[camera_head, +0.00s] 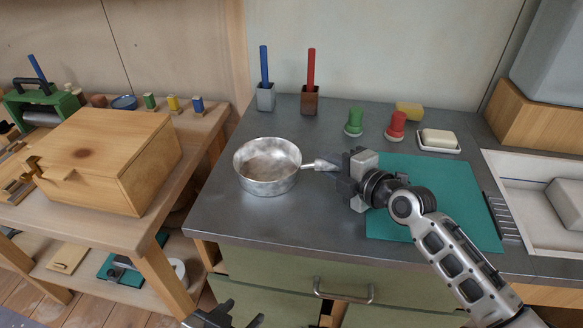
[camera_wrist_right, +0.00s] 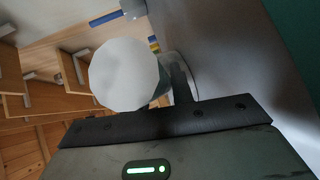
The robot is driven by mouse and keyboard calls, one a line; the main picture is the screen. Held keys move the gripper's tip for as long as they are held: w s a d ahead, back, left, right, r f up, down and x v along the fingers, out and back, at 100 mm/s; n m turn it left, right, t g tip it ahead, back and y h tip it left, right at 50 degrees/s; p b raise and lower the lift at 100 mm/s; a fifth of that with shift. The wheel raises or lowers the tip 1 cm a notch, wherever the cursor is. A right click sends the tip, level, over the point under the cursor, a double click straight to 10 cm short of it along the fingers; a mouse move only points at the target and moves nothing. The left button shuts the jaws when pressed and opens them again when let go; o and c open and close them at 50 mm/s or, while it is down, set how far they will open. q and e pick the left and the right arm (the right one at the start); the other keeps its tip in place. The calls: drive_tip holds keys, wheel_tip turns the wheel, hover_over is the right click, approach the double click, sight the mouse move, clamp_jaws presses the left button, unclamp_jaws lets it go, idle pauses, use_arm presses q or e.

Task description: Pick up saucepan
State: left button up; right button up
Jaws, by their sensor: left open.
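The saucepan (camera_head: 267,170) is a round, shiny metal pan standing upright and empty on the dark grey countertop. Its handle (camera_head: 309,167) points right toward my right gripper. My right gripper (camera_head: 338,170) is at the handle's outer end, with its fingers around or beside it; I cannot tell if they grip it. In the right wrist view, a pale round end (camera_wrist_right: 125,72), probably the handle's, sits close in front of the palm beside a dark finger. My left gripper (camera_head: 226,318) is open and empty at the bottom edge, low in front of the counter.
A teal mat (camera_head: 455,205) lies under my right arm, with a sink (camera_head: 535,185) further right. Two brush holders (camera_head: 265,97) (camera_head: 310,99), green and red stampers and a soap dish (camera_head: 438,140) stand behind. A wooden box (camera_head: 100,150) is on the left bench. Counter in front of the pan is clear.

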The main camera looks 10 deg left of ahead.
clamp_jaws()
drive_tip(key=shift+r, duration=0.1)
drive_tip(key=shift+r, duration=0.1)
